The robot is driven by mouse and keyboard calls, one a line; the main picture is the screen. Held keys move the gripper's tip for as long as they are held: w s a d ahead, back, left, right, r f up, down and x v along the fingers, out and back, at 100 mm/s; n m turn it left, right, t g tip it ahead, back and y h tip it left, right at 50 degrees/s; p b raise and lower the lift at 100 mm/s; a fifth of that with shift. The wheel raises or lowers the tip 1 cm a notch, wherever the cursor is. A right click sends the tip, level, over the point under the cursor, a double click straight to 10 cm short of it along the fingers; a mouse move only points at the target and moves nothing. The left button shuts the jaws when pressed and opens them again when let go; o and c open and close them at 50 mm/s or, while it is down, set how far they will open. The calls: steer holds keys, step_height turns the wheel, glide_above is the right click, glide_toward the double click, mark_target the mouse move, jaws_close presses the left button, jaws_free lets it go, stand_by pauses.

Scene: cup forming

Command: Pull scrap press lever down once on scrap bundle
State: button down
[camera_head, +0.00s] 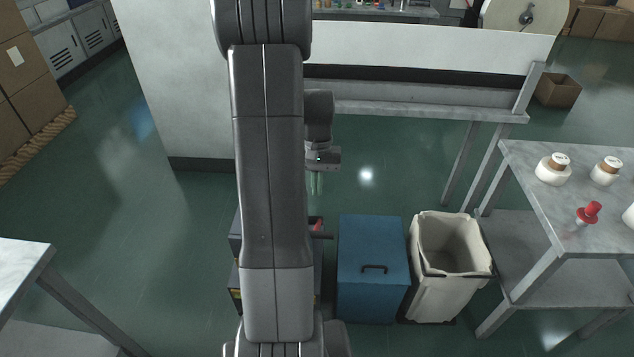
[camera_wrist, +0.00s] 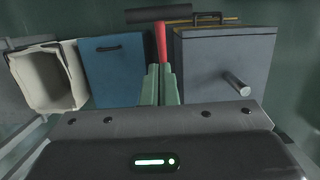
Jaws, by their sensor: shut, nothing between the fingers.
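The scrap press is a grey box (camera_wrist: 215,65) with a short round peg on its face, at the right in the wrist view. A red lever (camera_wrist: 161,40) stands beside the press's left edge in the wrist view. My gripper (camera_wrist: 160,72) has its pale green fingers shut and empty, lined up just below the lever in the picture. I cannot tell whether they touch. In the head view my gripper (camera_head: 316,190) points down beyond the bins. No scrap bundle is visible.
A blue lidded bin (camera_head: 372,255) stands right of the press in the head view, with an open cream bin (camera_head: 450,250) beside it. Open floor (camera_head: 150,240) lies to the left.

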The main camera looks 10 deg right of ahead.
glide_toward(316, 230)
steer(key=f, duration=0.1)
steer(key=w+f, duration=0.1)
steer(key=f, duration=0.1)
steer(key=shift+w+d+f+b, duration=0.25)
steer(key=shift+w+b, duration=0.05)
steer(key=shift+s+a+f, duration=0.25)
steer(key=shift+s+f, duration=0.2)
steer(key=shift+s, duration=0.35)
steer(key=shift+s+a+f, duration=0.2)
steer(key=shift+s+f, duration=0.25)
steer(key=shift+s, duration=0.3)
steer(key=shift+f, duration=0.15)
